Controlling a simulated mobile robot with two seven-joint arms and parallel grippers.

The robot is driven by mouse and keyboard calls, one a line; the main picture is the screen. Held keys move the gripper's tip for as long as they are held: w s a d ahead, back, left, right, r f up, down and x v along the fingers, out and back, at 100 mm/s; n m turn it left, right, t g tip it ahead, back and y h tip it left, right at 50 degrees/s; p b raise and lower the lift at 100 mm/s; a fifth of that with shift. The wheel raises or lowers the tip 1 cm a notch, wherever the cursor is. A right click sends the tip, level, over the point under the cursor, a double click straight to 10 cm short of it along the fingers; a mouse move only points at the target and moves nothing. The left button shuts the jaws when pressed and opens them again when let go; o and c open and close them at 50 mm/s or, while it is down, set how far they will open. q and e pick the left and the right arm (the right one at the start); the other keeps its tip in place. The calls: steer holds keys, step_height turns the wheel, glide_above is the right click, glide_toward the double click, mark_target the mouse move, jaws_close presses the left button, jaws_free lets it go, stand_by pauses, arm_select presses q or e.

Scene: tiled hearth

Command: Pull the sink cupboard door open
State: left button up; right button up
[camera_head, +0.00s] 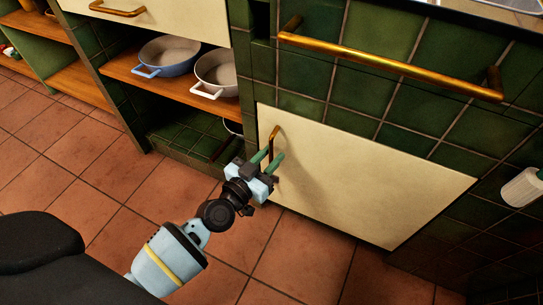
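The sink cupboard door (350,185) is a cream panel in the green-tiled counter front, and it looks closed. Its small brass handle (275,132) is upright near the door's left edge. My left gripper (272,156) is at the lower part of this handle. Its two green fingers are apart, one on each side of the handle, with a visible gap; whether either touches it I cannot tell. The gripper hides part of the door's lower left edge. My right gripper is not in view.
A long brass rail (390,66) runs across the tiles above the door. To the left, an open wooden shelf (118,68) holds a blue pan (166,56) and a white pan (215,74). A white rounded object (522,187) is at the right edge. The terracotta floor (70,150) is clear.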

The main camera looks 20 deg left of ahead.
arm_select(q)
steer(key=shift+w+d, duration=0.1)
steer(key=shift+w, duration=0.15)
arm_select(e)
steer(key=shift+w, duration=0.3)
arm_select(q)
jaws_close()
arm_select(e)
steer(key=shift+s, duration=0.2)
arm_select(q)
steer(key=shift+s, duration=0.1)
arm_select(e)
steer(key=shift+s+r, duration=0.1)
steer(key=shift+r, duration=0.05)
